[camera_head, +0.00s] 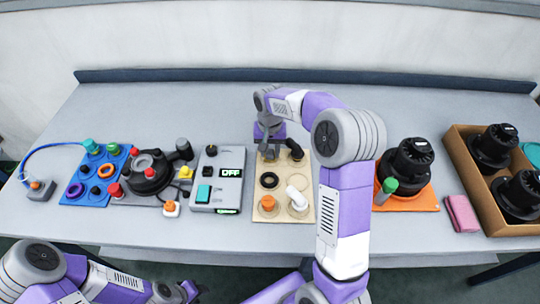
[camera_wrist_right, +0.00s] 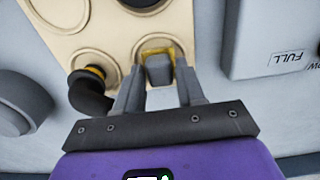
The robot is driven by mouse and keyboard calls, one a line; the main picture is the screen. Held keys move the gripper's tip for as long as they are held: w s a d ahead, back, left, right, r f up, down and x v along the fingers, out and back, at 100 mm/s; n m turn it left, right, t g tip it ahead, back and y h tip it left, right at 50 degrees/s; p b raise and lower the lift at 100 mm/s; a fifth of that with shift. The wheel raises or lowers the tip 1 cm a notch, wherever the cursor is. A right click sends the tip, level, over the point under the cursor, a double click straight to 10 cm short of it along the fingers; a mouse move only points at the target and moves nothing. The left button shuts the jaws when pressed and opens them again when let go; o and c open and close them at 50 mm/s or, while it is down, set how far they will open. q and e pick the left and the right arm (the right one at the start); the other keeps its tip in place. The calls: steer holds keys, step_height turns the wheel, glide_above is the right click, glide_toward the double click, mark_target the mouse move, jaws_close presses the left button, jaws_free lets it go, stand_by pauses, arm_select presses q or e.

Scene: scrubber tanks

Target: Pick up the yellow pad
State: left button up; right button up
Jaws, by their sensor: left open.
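In the right wrist view, a small piece with a grey block on top and yellow edges (camera_wrist_right: 157,51) sits on the beige board (camera_wrist_right: 185,14). My right gripper (camera_wrist_right: 159,75) is right over it, with a finger on each side of the grey block. I cannot tell whether the fingers press on it. In the head view my right gripper (camera_head: 270,135) is at the far edge of the beige board (camera_head: 283,214) and hides this piece. Another small yellow piece (camera_head: 186,172) shows beside the black round device. My left gripper (camera_head: 190,291) is open and empty at the bottom edge.
A black elbow (camera_head: 295,149), black ring (camera_head: 269,180), white elbow (camera_head: 297,197) and orange knob (camera_head: 267,202) are on the board. A grey control box (camera_head: 217,193) stands left of it. Right of my arm are an orange mat (camera_head: 427,203), pink cloth (camera_head: 462,213) and cardboard box (camera_head: 468,182).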

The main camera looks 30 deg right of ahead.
mark_target(270, 152)
jaws_close()
step_height(270, 152, up, 10)
steer(key=p, duration=0.3)
